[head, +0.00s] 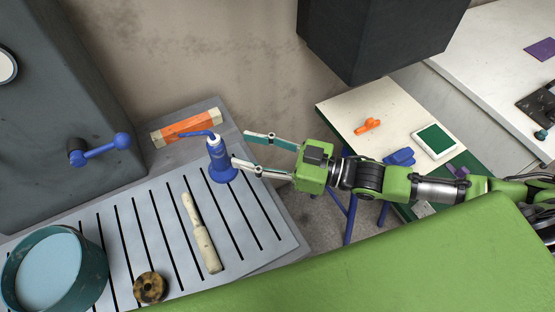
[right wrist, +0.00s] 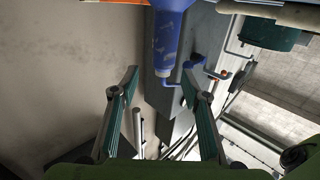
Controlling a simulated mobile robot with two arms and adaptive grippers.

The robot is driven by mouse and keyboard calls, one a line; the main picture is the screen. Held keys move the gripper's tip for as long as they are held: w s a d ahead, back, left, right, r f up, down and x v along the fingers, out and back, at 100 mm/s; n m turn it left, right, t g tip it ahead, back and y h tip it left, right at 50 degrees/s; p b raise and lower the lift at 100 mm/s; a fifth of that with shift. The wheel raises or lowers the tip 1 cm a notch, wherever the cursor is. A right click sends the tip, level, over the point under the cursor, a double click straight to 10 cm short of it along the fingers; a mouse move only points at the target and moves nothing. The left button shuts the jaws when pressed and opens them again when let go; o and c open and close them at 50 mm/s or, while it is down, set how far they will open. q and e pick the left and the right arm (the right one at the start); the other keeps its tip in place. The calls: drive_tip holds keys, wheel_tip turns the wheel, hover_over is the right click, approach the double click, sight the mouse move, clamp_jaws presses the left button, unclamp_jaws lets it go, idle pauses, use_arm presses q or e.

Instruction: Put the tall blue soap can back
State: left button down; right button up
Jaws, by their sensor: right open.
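The tall blue soap can (head: 220,168) stands upright on the slatted grey top (head: 262,212), near its back right part. It has a white collar and a thin blue spout that points left. My right gripper (head: 241,148) comes in from the right, open and empty. Its fingertips are just right of the can, and the nearer finger overlaps the can's edge in the head view; I cannot tell whether they touch. In the right wrist view the can (right wrist: 166,45) appears upside down beyond the open fingers (right wrist: 160,78). My left gripper is not in view.
An orange and white box (head: 186,128) lies behind the can. A pale wooden rod (head: 203,235), a yellow-black ring (head: 150,287) and a teal pot (head: 88,262) are on the slatted top. A blue crank (head: 100,149) juts from the dark cabinet. A dark box (head: 375,35) hangs above.

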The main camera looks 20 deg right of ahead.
drive_tip(key=b+v, duration=0.1)
drive_tip(key=v, duration=0.5)
drive_tip(key=shift+d, duration=0.1)
drive_tip(key=w+d+f+m+t+h, duration=0.15)
drive_tip(key=w+d+f+h, duration=0.3)
drive_tip(key=f, duration=0.55)
drive_tip(key=w+d+f+m+t+h, duration=0.1)
drive_tip(key=w+d+f+m+h, duration=0.3)
drive_tip(key=f, duration=0.6)
drive_tip(key=s+d+f+g+h, duration=0.1)
drive_tip(key=s+d+f, duration=0.15)
drive_tip(key=f, duration=0.45)
drive_tip(key=s+d+f+g+h, duration=0.1)
drive_tip(key=s+d+f+h, duration=0.15)
drive_tip(key=f, duration=0.55)
drive_tip(key=s+d+f+g+h, duration=0.1)
drive_tip(key=s+d+f, duration=0.1)
drive_tip(key=d+f, duration=0.35)
drive_tip(key=s+a+f+m+g+h, duration=0.2)
drive_tip(key=s+f+g, duration=0.2)
drive_tip(key=s+f, duration=0.9)
drive_tip(key=s+a+f+g, duration=0.2)
drive_tip(key=s+f, duration=0.1)
drive_tip(key=s, duration=0.8)
drive_tip(key=s+a+f+m+g, duration=0.1)
drive_tip(key=s+a+f+g, duration=0.1)
drive_tip(key=s, duration=0.9)
drive_tip(key=shift+a+f, duration=0.7)
drive_tip(key=shift+f, duration=0.2)
